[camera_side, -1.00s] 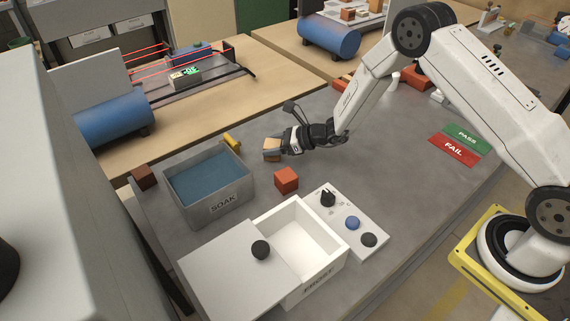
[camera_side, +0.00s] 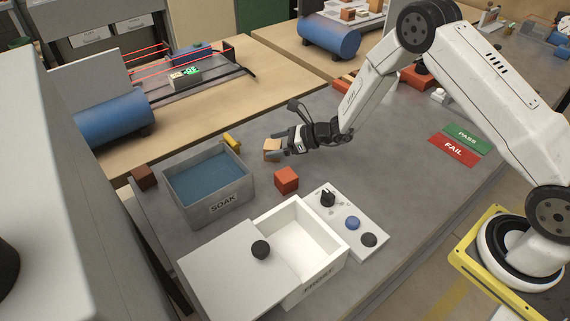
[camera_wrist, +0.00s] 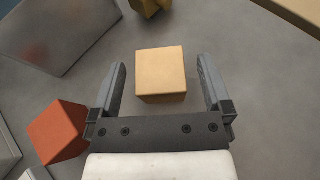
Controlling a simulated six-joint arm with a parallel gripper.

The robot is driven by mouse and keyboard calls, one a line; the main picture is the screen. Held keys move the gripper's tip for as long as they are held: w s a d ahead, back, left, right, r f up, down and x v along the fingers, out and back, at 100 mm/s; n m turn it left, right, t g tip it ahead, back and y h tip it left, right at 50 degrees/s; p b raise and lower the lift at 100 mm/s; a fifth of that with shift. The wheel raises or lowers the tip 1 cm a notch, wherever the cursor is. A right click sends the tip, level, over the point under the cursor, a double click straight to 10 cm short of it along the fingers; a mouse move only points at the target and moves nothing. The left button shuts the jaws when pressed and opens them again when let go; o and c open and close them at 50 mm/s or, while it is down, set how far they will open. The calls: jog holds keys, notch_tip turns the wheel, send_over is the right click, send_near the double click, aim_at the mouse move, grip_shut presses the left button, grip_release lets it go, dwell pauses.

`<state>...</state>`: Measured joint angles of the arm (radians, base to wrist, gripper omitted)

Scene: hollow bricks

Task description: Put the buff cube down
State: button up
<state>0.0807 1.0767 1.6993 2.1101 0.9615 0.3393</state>
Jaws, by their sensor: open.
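The buff cube (camera_side: 271,149) rests on the grey bench behind the red-orange cube (camera_side: 287,179) in the side view. In the wrist view the buff cube (camera_wrist: 161,74) lies between my two fingers, with a gap on each side. My gripper (camera_wrist: 161,78) is open around it. In the side view my gripper (camera_side: 279,148) is at the cube and partly covers its right side.
The SOAK tank (camera_side: 223,205) with blue liquid stands to the left. The white FROST box (camera_side: 320,272) has its lid (camera_side: 238,268) slid aside. A control panel (camera_side: 376,226) lies beside it. A dark brown cube (camera_side: 144,178) sits at the far left. Bench right of the cube is clear.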

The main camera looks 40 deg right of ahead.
jog(key=v, duration=1.1)
jog(key=shift+f, duration=0.1)
jog(key=shift+s+a+n+g, duration=0.3)
jog(key=shift+s+a+n, duration=0.1)
jog(key=s+a+r+n+g, duration=0.1)
jog(key=s+n+g, duration=0.1)
jog(key=s+n, duration=0.1)
jog(key=s+a+r+n+g, duration=0.1)
jog(key=s+n+g, duration=0.1)
jog(key=s+n, duration=0.1)
jog(key=s+a+r+n+g+h, duration=0.1)
jog(key=s+a+n+g, duration=0.1)
jog(key=s+n+g, duration=0.1)
jog(key=shift+s+n, duration=0.5)
jog(key=shift+s, duration=0.4)
jog(key=s+d+r+n+h, duration=0.5)
jog(key=s+n+h, duration=0.3)
jog(key=n, duration=0.8)
jog(key=shift+s+d+r+t, duration=0.25)
jog(key=shift+s+d+t, duration=0.1)
jog(key=shift+t, duration=0.05)
jog(key=shift+w, duration=0.1)
